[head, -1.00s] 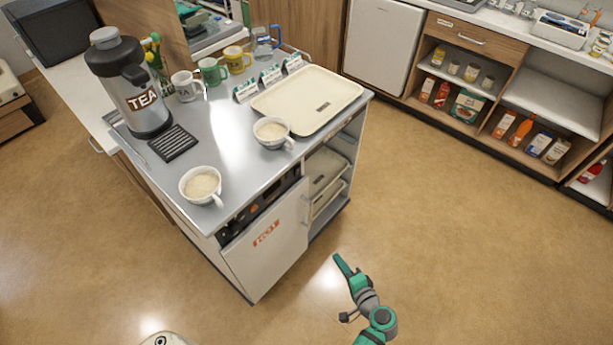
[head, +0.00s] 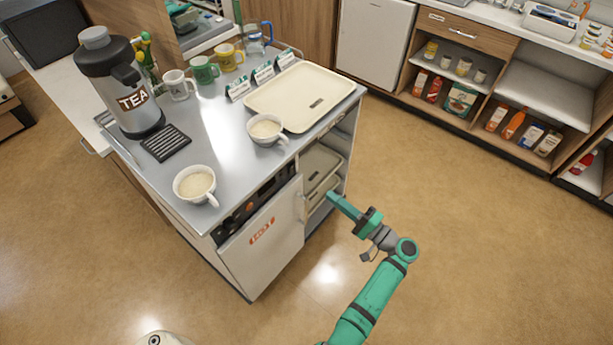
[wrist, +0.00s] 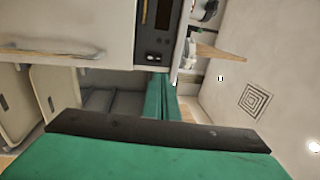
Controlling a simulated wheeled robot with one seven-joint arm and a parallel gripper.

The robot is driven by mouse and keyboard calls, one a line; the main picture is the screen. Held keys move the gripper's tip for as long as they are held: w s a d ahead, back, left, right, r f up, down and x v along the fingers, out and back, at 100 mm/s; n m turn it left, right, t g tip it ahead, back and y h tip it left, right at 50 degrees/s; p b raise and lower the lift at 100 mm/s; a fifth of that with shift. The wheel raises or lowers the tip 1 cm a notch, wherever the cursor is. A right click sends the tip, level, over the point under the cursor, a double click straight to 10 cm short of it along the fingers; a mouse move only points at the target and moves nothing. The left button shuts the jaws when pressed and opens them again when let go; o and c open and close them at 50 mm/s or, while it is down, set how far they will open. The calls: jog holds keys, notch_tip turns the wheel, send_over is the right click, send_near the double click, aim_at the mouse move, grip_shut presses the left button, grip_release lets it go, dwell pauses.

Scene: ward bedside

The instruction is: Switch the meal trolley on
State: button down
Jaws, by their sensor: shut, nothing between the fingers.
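The meal trolley (head: 230,128) is a grey-topped cabinet with a white door and a dark control panel (head: 256,205) along its upper front edge. The panel also shows in the wrist view (wrist: 153,35), with a small display and knobs or buttons too small to read. My gripper (head: 333,197) is shut and empty, in front of the trolley's open tray shelves, right of the door and below the panel. In the wrist view its green fingers (wrist: 161,97) lie together, pointing towards the trolley front. The state of any switch cannot be made out.
On the trolley top stand a tea urn (head: 120,85), two filled cups (head: 195,185), several mugs, cards and a cream tray (head: 290,85). A door handle (wrist: 60,54) sticks out near my gripper. Floor to the right is clear up to the shelving (head: 480,90).

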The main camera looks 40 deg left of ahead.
jog(key=a, duration=0.4)
jog(key=a+r, duration=0.1)
jog(key=a, duration=0.4)
jog(key=w+a+r, duration=0.1)
jog(key=a, duration=0.3)
jog(key=shift+a+r, duration=0.1)
jog(key=shift+a, duration=0.3)
jog(key=shift+s+a, duration=0.1)
jog(key=shift+a, duration=0.15)
jog(key=shift+d, duration=0.2)
send_near(292, 166)
jog(key=d+r, duration=0.2)
jog(key=d, duration=0.5)
jog(key=shift+s+d, duration=0.25)
jog(key=shift+f, duration=0.15)
